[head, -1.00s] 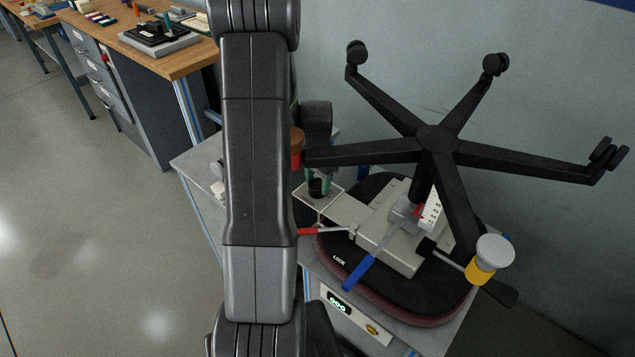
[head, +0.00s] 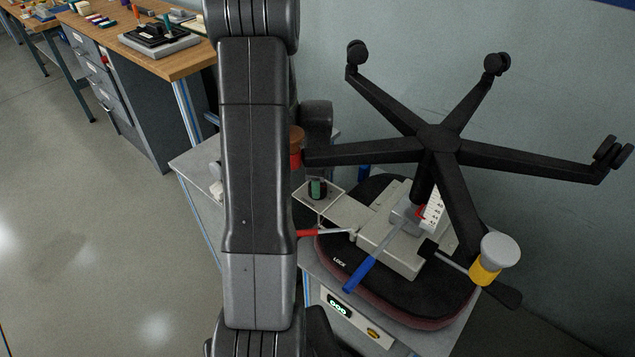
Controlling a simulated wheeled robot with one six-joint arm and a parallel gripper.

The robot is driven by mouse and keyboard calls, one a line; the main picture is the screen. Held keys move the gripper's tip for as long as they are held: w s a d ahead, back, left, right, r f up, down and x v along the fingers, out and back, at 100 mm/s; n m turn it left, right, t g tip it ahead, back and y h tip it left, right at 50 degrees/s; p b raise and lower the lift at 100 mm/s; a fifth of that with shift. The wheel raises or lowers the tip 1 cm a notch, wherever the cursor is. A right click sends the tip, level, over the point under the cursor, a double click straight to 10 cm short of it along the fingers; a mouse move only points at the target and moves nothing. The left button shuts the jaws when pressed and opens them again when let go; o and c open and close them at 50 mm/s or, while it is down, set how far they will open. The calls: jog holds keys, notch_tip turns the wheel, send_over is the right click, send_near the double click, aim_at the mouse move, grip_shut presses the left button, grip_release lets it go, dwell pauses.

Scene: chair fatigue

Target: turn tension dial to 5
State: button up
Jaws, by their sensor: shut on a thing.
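An upside-down chair has a grey mechanism (head: 395,238) on the underside of its dark seat. A light plate (head: 340,208) sticks out from the mechanism to the left. The tension dial, a small dark knob, is on this plate, mostly covered by my gripper (head: 317,188). My gripper points down from my wrist, and its green-tipped fingers are shut on the dial. My own arm hides part of this area. No dial numbers are readable from here.
The black five-legged base (head: 437,140) spreads above the seat, one leg close to my wrist. A red lever (head: 318,233), a blue lever (head: 365,270) and a yellow-and-grey knob (head: 492,262) surround the mechanism. A green-lit display (head: 339,306) is on the stand's front.

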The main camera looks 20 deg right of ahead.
jog(key=shift+r+m, duration=0.1)
jog(key=shift+m, duration=1)
jog(key=shift+w, duration=0.1)
jog(key=o, duration=1)
notch_tip(320, 180, up, 14)
jog(key=shift+f+p, duration=0.15)
jog(key=shift+p, duration=0.35)
